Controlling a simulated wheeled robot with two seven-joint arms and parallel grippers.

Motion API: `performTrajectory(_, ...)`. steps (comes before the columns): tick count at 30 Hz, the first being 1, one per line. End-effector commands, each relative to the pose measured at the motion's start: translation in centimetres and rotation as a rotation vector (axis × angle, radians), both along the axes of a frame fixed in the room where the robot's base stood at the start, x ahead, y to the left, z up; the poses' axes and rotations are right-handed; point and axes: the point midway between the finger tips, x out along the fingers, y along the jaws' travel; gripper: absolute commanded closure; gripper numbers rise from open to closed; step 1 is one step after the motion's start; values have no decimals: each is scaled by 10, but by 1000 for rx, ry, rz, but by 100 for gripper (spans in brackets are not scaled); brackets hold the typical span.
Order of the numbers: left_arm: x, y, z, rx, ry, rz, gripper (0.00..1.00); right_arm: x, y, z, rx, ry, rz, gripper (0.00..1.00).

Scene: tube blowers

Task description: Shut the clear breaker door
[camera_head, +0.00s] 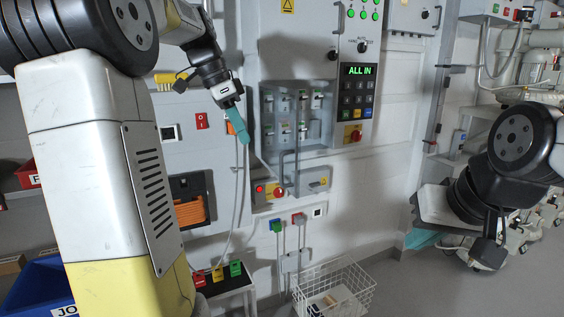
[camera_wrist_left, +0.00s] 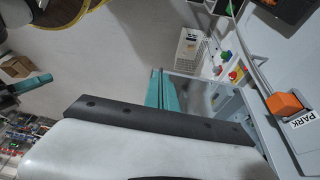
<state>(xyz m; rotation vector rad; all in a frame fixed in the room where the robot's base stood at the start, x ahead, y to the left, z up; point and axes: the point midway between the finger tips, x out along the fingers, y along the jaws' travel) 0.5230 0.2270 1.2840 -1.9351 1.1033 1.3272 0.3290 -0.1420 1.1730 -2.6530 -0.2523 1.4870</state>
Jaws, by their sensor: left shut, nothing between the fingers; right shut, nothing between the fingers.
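The breaker box (camera_head: 318,128) is on the wall cabinet in the head view, with several breakers inside. The clear door (camera_head: 270,151) looks swung out from the box, with grey edges; its exact angle is hard to read. My left gripper (camera_head: 243,133) is shut and empty, its teal fingers pointing down near the left side of the door. In the left wrist view the teal fingers (camera_wrist_left: 160,90) are beside a clear pane (camera_wrist_left: 192,96); I cannot tell whether they touch. My right gripper (camera_head: 421,239) is shut and empty at the lower right, away from the box.
A keypad panel (camera_head: 357,93) reading ALL IN is right of the breakers. A wire basket (camera_head: 335,287) stands on the floor. An orange block (camera_wrist_left: 284,104) by a PARK label is right in the wrist view.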

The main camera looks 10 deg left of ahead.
Motion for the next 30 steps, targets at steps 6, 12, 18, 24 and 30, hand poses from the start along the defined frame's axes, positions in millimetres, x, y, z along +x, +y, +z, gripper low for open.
performTrajectory(6, 24, 13, 1, 6, -9, -147, 100, 0, 0, 0, 0, 0, 0, 100)
performTrajectory(12, 27, 6, -18, 6, -7, -158, 100, 0, 0, 0, 0, 0, 0, 100)
performTrajectory(18, 32, -8, -57, 6, -7, -158, 100, 0, 0, 0, 0, 0, 0, 100)
performTrajectory(24, 38, -22, -95, 7, -9, -156, 100, 0, 0, 0, 0, 0, 0, 100)
performTrajectory(30, 50, -49, -92, 8, -11, -157, 100, 0, 0, 0, 0, 0, 0, 100)
